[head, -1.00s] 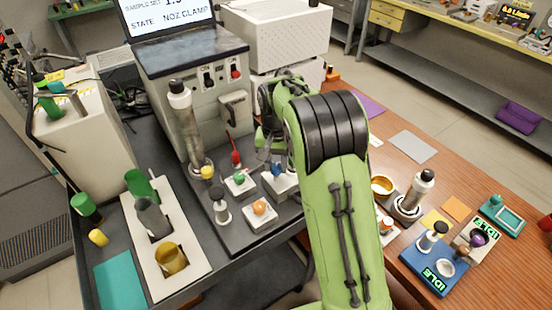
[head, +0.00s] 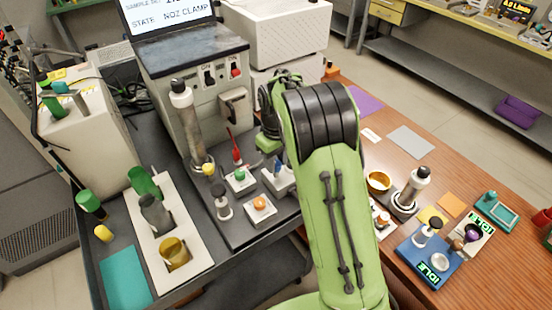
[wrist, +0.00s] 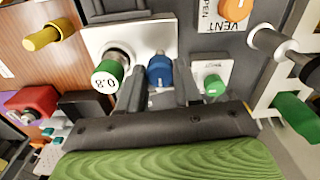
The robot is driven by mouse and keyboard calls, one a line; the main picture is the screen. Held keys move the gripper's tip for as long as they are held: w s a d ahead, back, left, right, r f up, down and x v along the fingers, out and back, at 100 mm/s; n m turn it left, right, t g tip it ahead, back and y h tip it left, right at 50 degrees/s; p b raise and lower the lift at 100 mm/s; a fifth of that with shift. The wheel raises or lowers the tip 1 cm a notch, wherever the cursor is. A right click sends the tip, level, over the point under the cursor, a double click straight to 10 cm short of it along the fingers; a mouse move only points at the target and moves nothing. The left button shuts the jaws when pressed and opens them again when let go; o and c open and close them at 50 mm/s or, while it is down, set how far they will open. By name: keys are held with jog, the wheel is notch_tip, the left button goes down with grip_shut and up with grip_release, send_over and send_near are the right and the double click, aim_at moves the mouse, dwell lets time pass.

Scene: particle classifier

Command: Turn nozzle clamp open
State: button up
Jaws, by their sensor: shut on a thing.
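A blue knob (wrist: 159,69) sits on a white plate (wrist: 130,38) in the wrist view. My gripper (wrist: 160,84) has its two dark fingers on either side of the knob and is shut on it. In the head view the blue knob (head: 277,167) shows small beside my arm, on its white block; my fingers there are mostly hidden by the arm. The monitor (head: 180,14) reads STATE NOZ.CLAMP. Which way the knob is turned is hard to tell.
A green dial marked 0.8 (wrist: 107,75) is close left of my fingers in the wrist view, and another green knob (wrist: 214,85) is close right. An orange VENT knob (wrist: 238,10) is above. A clear tube (head: 190,125) stands at the panel.

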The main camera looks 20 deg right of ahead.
jog(key=shift+n, duration=0.4)
jog(key=o, duration=1)
jog(key=shift+o, duration=0.2)
jog(key=shift+r, duration=0.1)
notch_tip(320, 180, up, 16)
jog(key=p, duration=0.4)
jog(key=shift+f, duration=0.2)
